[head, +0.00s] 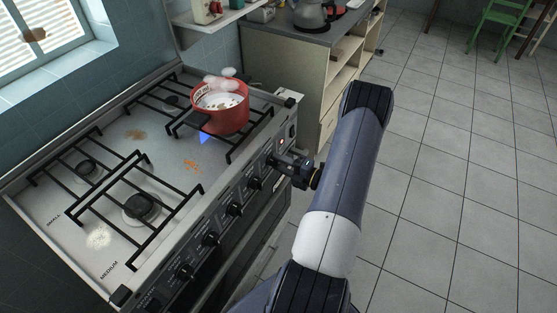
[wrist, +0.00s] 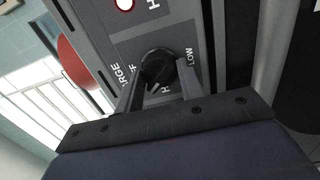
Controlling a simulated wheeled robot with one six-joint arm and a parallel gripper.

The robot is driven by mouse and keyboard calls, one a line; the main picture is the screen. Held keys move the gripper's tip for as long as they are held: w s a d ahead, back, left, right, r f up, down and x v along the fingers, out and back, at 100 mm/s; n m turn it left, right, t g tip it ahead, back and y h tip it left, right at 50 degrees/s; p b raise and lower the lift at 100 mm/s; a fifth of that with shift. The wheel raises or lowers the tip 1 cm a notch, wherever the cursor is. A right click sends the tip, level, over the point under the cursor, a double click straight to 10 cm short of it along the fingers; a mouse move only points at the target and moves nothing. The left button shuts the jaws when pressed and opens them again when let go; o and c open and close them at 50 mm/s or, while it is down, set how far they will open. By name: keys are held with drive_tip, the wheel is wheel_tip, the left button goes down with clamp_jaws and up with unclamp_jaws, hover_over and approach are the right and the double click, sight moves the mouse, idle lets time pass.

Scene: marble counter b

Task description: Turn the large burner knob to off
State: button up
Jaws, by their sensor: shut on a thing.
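The large burner knob (wrist: 158,66) is black and sits on the dark control panel, with the end of "LARGE", "LOW" and part of "OFF" printed around it in the wrist view. Its pale pointer mark faces the lower side, near a letter H. My gripper (wrist: 160,78) has one finger on each side of the knob and is shut on it. In the head view my gripper (head: 279,162) reaches the right end of the stove front and hides the knob. A blue flame (head: 205,138) shows under the red pot (head: 221,112).
The stove top (head: 115,155) carries black grates. Several other knobs (head: 235,209) line the front panel to the left. A red indicator light (head: 282,142) is lit above my gripper. Steam rises from the pot. A cabinet (head: 283,75) stands beyond; the tiled floor (head: 440,180) at right is clear.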

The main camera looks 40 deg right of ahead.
drive_tip(key=shift+m+p, duration=0.6)
drive_tip(key=shift+m, duration=0.8)
drive_tip(key=o, duration=0.8)
drive_tip(key=shift+c, duration=0.2)
